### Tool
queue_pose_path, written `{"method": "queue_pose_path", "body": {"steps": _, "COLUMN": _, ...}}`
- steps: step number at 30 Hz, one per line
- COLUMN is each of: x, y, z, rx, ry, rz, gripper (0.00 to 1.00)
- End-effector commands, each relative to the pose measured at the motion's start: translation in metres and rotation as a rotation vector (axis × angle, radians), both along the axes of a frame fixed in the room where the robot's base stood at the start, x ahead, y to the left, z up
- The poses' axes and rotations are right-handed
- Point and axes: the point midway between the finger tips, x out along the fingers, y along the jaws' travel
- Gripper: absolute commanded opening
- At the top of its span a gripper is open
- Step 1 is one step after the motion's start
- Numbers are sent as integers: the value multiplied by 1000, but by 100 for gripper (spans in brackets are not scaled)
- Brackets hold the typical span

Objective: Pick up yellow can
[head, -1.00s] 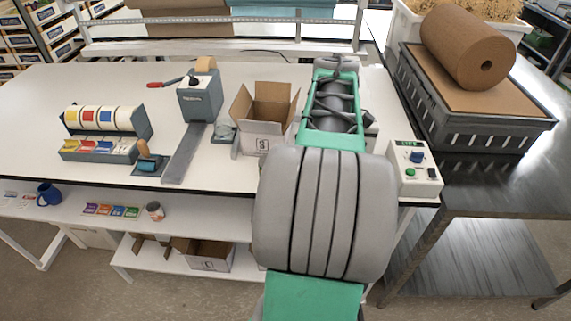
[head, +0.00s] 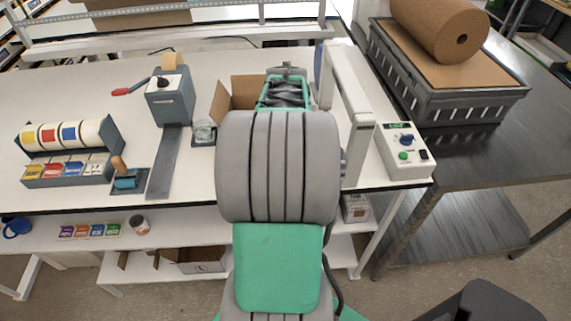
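I see no can that is clearly yellow in the head view. A small pale can (head: 139,225) with a reddish-brown band stands on the shelf under the white table, left of my arm. My arm reaches forward over the table, and its grey and green links cover the middle of the view. My gripper's fingers do not show; the arm hides that end, so I cannot see whether it holds anything.
A cardboard box (head: 232,100) is partly hidden behind my arm. A tape dispenser (head: 170,98), a label rack (head: 68,150) and a control box (head: 403,152) stand on the white table (head: 90,100). A blue mug (head: 16,227) is on the lower shelf.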

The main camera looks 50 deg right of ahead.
Motion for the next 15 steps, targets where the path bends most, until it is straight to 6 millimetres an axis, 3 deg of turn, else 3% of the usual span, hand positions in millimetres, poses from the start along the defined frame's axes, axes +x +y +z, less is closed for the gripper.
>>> {"method": "queue_pose_path", "body": {"steps": 8, "x": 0, "y": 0, "z": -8, "rx": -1, "ry": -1, "rz": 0, "gripper": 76}}
{"method": "queue_pose_path", "body": {"steps": 15, "x": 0, "y": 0, "z": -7, "rx": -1, "ry": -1, "rz": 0, "gripper": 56}}
